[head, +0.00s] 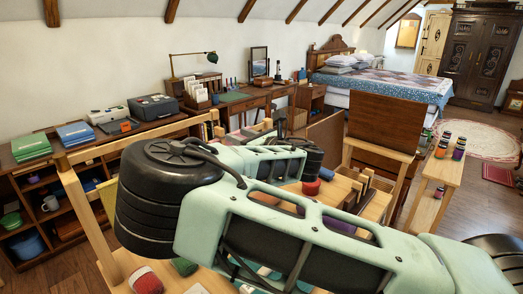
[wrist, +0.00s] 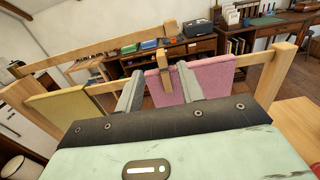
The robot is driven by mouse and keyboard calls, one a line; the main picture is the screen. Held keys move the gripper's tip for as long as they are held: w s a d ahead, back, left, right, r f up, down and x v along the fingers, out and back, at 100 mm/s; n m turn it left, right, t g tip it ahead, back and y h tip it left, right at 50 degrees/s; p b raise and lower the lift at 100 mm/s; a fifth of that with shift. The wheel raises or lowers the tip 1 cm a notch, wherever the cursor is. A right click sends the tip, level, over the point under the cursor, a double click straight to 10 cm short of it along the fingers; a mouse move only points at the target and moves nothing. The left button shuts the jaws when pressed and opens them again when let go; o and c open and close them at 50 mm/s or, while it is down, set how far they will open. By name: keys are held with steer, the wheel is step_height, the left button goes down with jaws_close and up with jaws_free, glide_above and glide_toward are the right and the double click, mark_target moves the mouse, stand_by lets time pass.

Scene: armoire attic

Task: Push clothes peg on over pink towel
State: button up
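The pink towel (wrist: 213,79) hangs over a wooden rail (wrist: 252,59) in the wrist view, beyond my gripper. A wooden clothes peg (wrist: 163,56) stands upright at the towel's top edge, its lower part in front of the pink cloth. My gripper (wrist: 159,82) points at the towel, with one finger on each side of the peg. Pink cloth shows in the gap between the left finger and the peg, so the fingers look open. The peg is close to the right finger; I cannot tell if they touch. In the head view my arm hides the gripper and towel.
A yellow towel (wrist: 62,109) hangs left of the pink one. A second wooden bar (wrist: 90,50) runs behind at the upper left. In the head view, a wooden stand with jars (head: 440,170) is at right, and a low shelf (head: 62,190) lines the left wall.

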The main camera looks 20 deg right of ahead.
steer(key=b+v, duration=0.1)
steer(key=v, duration=0.7)
steer(key=d+f+m+g+h, duration=0.2)
steer(key=d+f+m+h, duration=0.55)
steer(key=f+m, duration=0.6)
steer(key=s+a+f+m+g, duration=0.3)
steer(key=s+a+m+g, duration=0.25)
steer(key=m, duration=0.55)
steer(key=s+a+r+m+g+y, duration=0.25)
steer(key=s+a+m+g, duration=0.3)
steer(key=s+a, duration=0.65)
steer(key=s+a+r+m+g, duration=0.1)
steer(key=s+r, duration=0.3)
steer(key=s, duration=0.3)
steer(key=s+a+r+m+g+h, duration=0.1)
steer(key=s+r, duration=0.3)
steer(key=s, duration=0.4)
steer(key=shift+a+m+g, duration=0.4)
steer(key=shift+a+g, duration=0.1)
steer(key=shift+g, duration=0.3)
